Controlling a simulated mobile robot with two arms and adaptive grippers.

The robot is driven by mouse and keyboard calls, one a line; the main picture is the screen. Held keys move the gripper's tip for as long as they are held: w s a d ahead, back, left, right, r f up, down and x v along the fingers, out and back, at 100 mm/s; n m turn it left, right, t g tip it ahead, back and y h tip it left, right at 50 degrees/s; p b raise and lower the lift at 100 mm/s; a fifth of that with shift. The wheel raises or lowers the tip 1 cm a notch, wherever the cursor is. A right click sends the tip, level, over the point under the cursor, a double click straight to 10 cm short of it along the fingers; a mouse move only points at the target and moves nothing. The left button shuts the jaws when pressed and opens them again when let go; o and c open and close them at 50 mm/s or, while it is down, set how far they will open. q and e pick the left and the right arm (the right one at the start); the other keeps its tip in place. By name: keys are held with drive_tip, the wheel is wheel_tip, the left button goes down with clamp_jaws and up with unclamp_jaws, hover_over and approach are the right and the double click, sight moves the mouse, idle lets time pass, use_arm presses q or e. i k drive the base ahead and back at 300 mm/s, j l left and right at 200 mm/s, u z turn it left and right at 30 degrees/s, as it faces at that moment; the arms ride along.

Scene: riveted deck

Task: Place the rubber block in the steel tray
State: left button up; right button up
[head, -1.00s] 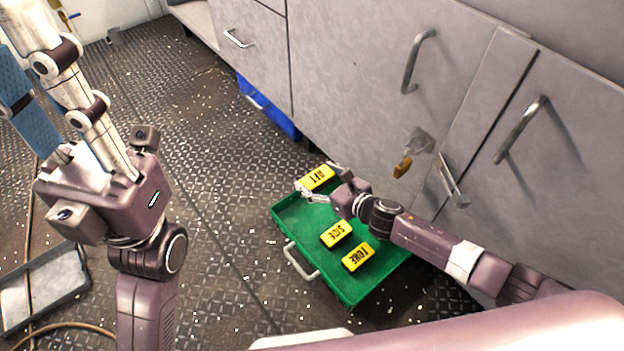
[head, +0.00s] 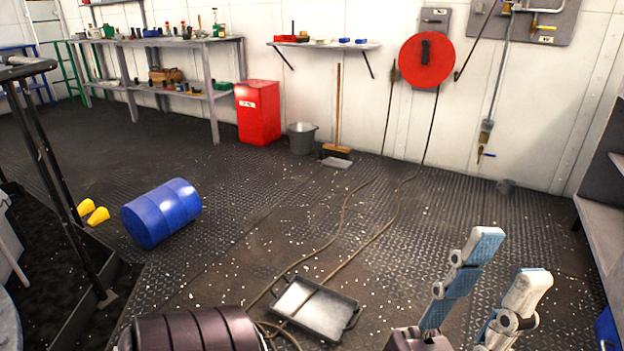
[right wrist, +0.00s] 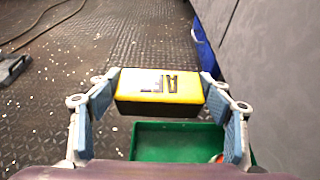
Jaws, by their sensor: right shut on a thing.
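A yellow block with a dark underside, lettered AFT (right wrist: 160,86), is held between the fingertips of my right gripper (right wrist: 161,90) in the right wrist view. The fingers press on its two ends, and it appears above the floor. The shallow steel tray (head: 322,313) lies on the floor at the bottom middle of the head view, with handles and a bare light inside. My left gripper (head: 508,264) is at the lower right of the head view, right of the tray, with its blue-padded fingers apart and nothing between them.
A green drawer (right wrist: 148,146) lies below the block. Hoses (head: 352,256) run across the floor to the tray. A blue drum (head: 162,212) lies at left. A red bin (head: 258,112), bucket (head: 301,138) and broom (head: 338,110) stand along the far wall.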

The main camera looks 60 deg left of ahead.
sight(330, 317)
drive_tip(key=j+z, duration=0.1)
drive_tip(key=j, duration=2.5)
